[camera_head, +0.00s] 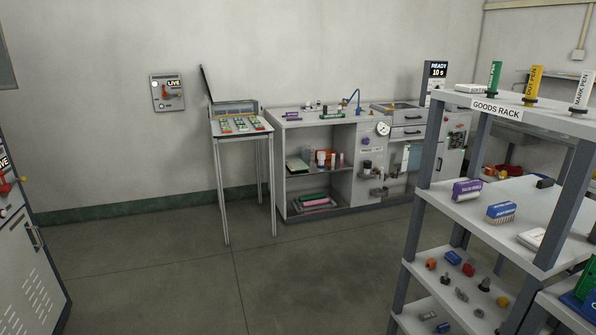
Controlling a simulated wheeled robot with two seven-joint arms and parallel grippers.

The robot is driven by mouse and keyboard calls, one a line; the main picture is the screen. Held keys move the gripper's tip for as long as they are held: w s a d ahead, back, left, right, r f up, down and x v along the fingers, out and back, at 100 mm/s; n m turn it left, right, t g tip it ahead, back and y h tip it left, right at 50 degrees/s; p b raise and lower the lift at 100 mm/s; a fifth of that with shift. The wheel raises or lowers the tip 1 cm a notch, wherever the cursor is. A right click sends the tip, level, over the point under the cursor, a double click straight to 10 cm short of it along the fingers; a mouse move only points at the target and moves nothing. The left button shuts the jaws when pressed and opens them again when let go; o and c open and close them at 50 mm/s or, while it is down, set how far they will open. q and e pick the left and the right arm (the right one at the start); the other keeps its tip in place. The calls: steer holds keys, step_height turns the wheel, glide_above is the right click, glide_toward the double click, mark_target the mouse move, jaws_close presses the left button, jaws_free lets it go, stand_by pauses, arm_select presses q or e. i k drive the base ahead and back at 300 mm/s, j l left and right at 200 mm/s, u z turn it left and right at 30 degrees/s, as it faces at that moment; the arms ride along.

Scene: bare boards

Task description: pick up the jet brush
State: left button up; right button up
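A blue brush (501,211) with pale bristles along its lower edge lies on the middle shelf (478,213) of the goods rack at the right. Its label is too small to read, so I cannot confirm that it is the jet brush. A purple labelled block (466,190) sits just behind and left of it on the same shelf, apart from it. Neither of my grippers is in view.
The goods rack (556,122) has grey posts, pens on top and small parts on a lower shelf. A workbench (300,124) and a small table (226,136) stand by the far wall. A grey cabinet (28,270) is at left. The middle floor is clear.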

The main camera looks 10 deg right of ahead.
mark_target(294, 114)
steer(key=i+l+z, duration=0.1)
steer(key=i, duration=0.7)
steer(key=i+l+z, duration=0.15)
steer(key=i, duration=0.7)
steer(key=i+j+z, duration=0.1)
steer(key=i, duration=0.7)
steer(key=i+j+z, duration=0.1)
steer(key=i, duration=0.75)
steer(key=i+j+z, duration=0.15)
steer(key=i, duration=0.65)
